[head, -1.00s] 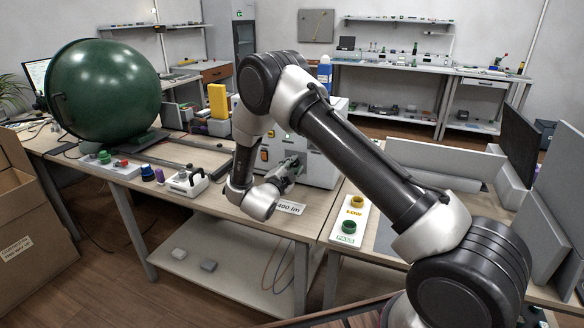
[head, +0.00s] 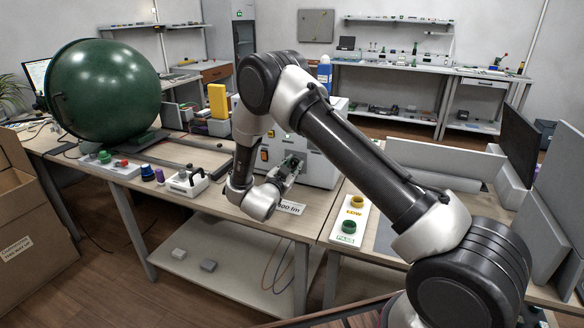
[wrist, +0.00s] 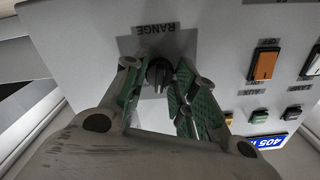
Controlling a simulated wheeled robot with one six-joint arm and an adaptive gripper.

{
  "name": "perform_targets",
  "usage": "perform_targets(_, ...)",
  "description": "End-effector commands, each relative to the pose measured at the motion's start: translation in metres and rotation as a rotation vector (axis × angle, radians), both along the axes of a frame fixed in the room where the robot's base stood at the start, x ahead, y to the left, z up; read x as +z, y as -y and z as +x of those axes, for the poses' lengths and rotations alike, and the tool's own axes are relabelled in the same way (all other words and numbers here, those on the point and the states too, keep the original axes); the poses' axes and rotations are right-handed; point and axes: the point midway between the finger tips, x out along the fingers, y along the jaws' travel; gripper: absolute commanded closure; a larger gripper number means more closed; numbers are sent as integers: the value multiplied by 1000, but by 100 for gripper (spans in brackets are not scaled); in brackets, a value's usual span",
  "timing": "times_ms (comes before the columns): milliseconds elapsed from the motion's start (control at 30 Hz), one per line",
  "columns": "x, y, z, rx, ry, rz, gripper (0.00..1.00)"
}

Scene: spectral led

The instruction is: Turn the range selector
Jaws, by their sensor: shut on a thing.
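The range selector (wrist: 159,74) is a small dark knob under the upside-down label RANGE in the wrist view. It sits on the front of a light grey instrument box (head: 325,170), which my arm partly covers in the head view. My gripper (wrist: 160,82) has its green-padded fingers on either side of the knob and is shut on it. In the head view my gripper (head: 292,166) meets the box front, and the knob is hidden there.
An orange switch (wrist: 264,64), small buttons and a blue 405 display (wrist: 265,141) are beside the knob on the panel. A card reading lm (head: 290,207) lies on the bench below. A large green sphere (head: 105,90) stands left.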

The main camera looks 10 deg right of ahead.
Motion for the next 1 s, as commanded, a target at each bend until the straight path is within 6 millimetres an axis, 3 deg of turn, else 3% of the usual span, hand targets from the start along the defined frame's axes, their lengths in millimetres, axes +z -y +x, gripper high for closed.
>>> perform_targets(400,-1,0,-1,1,-104,-140,96)
perform_targets(900,-1,0,-1,1,-116,-155,96)
perform_targets(933,-1,0,-1,1,-116,-155,71)
perform_targets(1000,-1,0,-1,1,-116,-156,58)
